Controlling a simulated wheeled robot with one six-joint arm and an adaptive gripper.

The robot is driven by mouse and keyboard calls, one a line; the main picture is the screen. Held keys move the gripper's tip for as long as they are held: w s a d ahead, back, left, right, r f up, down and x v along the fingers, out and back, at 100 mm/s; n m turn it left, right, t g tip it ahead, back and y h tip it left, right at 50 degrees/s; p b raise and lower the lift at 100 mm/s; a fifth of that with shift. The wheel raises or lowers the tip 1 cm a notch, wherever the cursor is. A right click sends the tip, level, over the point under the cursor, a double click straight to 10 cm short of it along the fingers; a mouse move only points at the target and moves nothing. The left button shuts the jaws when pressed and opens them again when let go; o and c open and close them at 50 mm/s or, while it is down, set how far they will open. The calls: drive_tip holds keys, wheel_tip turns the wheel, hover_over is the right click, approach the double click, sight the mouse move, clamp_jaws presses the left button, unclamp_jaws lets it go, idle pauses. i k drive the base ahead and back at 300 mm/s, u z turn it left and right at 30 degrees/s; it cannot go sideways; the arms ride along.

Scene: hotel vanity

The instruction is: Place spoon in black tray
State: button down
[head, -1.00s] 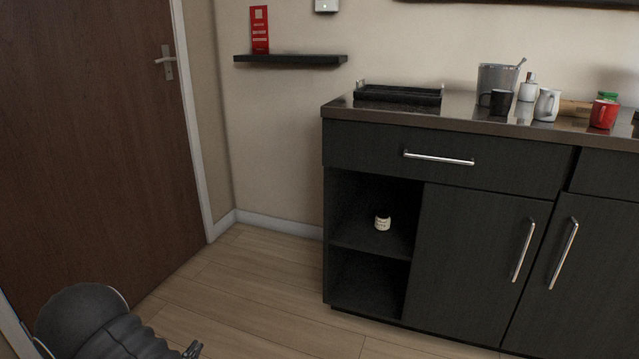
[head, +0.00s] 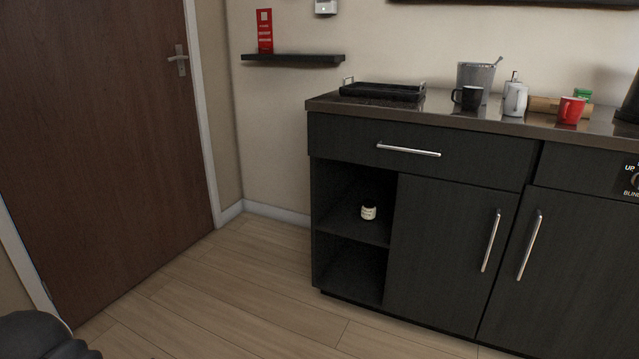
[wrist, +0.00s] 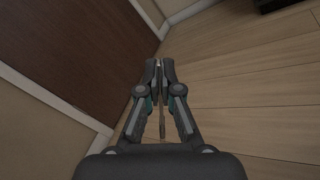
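The black tray (head: 382,97) sits flat at the left end of the dark counter in the head view and looks empty. My gripper (wrist: 160,68) points at the floor in the wrist view, its fingers nearly together. A thin, narrow object that looks like the spoon (wrist: 162,124) is between the fingers, seen almost edge-on, so its shape is unclear.
The wooden floor (head: 230,290) before the cabinet is clear.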

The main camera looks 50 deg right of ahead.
sight(378, 95)
drive_tip(key=k, duration=1.1)
drive_tip(key=z, duration=1.9)
drive_tip(key=i, duration=0.55)
